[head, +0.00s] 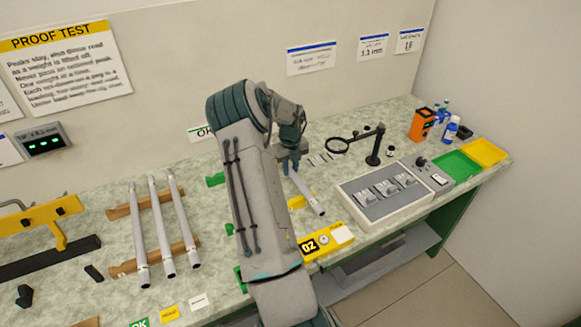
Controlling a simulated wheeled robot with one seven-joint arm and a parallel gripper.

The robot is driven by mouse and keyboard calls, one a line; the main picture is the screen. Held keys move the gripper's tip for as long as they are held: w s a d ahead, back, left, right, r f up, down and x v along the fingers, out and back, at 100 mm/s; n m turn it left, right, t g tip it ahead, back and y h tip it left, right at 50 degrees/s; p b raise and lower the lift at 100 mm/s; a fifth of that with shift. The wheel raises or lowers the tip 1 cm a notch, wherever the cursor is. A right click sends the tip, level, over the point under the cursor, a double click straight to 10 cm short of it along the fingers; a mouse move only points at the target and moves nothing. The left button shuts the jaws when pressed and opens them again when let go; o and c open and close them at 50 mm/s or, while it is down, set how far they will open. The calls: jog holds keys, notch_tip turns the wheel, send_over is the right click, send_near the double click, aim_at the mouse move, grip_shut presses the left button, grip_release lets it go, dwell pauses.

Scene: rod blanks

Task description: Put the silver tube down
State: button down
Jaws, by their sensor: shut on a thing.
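My gripper (289,167) is shut on a silver tube (308,194), to the right of my forearm. The tube slants from my fingers down and right, and its near end has a darker tip. My fingers cover its far part. I cannot tell whether the tube touches the bench. Several similar silver tubes (158,220) lie side by side across two wooden supports (139,206) at the left.
A grey-white tray (357,217) with metal blocks stands right of the held tube, with a magnifier stand (375,148) behind it. A yellow block marked 02 (327,242) lies at the front edge. Green parts (215,180) show beside my arm. Green (455,166) and yellow bins (485,152) stand far right.

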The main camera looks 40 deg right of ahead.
jog(key=shift+f, duration=0.2)
jog(key=c, duration=1.3)
grip_release()
jog(key=shift+o, duration=0.2)
jog(key=shift+r, duration=0.15)
